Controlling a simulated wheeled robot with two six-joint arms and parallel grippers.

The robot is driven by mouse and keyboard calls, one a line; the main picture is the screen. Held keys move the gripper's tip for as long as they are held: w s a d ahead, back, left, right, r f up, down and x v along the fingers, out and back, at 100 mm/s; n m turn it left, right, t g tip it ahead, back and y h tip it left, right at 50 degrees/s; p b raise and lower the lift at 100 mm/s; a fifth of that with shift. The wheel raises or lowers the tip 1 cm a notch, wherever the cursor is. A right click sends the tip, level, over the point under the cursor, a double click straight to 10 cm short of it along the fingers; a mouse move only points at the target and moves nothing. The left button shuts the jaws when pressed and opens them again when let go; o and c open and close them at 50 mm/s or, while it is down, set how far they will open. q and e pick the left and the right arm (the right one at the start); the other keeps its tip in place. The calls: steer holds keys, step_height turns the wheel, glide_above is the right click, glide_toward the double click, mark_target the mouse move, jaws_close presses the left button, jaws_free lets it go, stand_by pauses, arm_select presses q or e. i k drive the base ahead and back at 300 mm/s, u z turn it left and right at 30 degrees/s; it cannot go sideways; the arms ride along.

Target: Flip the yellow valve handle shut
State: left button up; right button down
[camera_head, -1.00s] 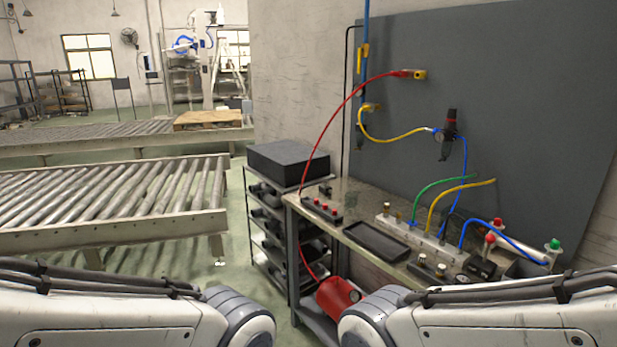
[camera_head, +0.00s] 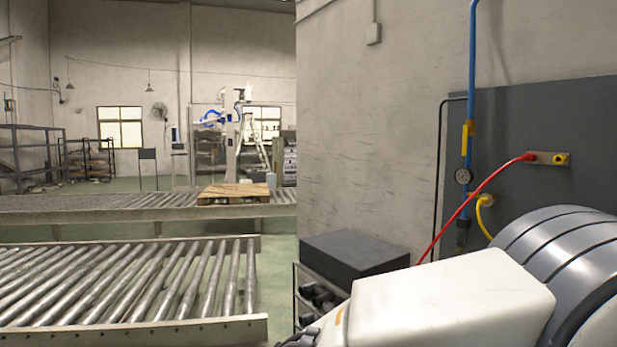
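The yellow valve handle (camera_head: 467,137) is on the blue vertical pipe (camera_head: 472,50) at the left edge of the grey panel, in the right part of the head view. It stands upright, in line with the pipe. A round gauge (camera_head: 463,176) sits just below it.
A red hose (camera_head: 470,200) runs from a fitting plate (camera_head: 547,158) on the grey panel (camera_head: 550,110). A black box (camera_head: 355,258) sits on a rack left of the panel. Roller conveyors (camera_head: 130,285) fill the left. Bare wall (camera_head: 370,130) lies between.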

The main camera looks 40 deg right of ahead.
mark_target(465, 129)
steer(key=u, duration=0.05)
steer(key=i, duration=1.6)
steer(key=z, duration=0.8)
steer(key=i, duration=0.8)
steer(key=z, duration=1.4)
steer(key=i, duration=0.55)
steer(key=z, duration=0.45)
